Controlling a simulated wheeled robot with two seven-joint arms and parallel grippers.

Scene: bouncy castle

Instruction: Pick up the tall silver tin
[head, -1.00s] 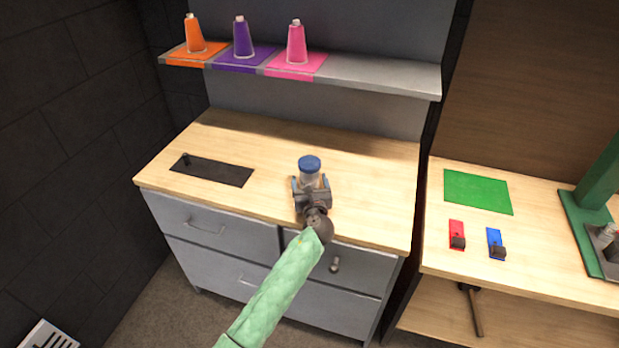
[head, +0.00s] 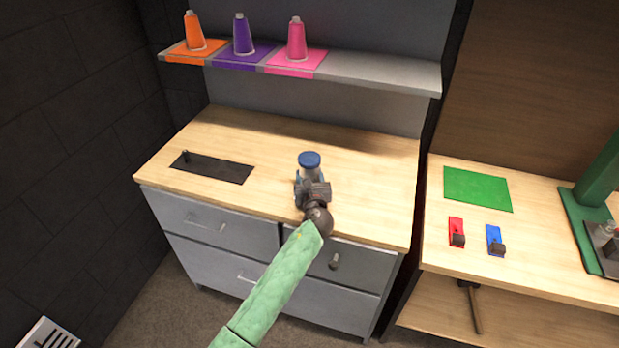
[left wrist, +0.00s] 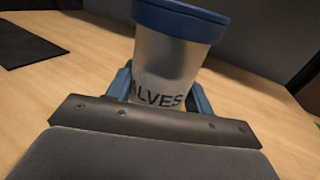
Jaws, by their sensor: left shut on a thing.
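The tall silver tin (head: 309,172) with a blue lid stands on the wooden top (head: 360,175) of the grey drawer cabinet. In the left wrist view the silver tin (left wrist: 168,65) shows dark lettering ending in "ALVES", and its base is hidden. My left gripper (head: 311,182) is shut on the tin, with blue fingers at both sides of its lower part. The left wrist view shows the same gripper (left wrist: 163,92) close up. I cannot tell whether the tin touches the wooden top. My right gripper is not in view.
A dark plate (head: 212,168) lies left on the top. A right-hand bench carries a green mat (head: 477,190), red (head: 456,230) and blue (head: 494,238) items. The top around the tin is clear.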

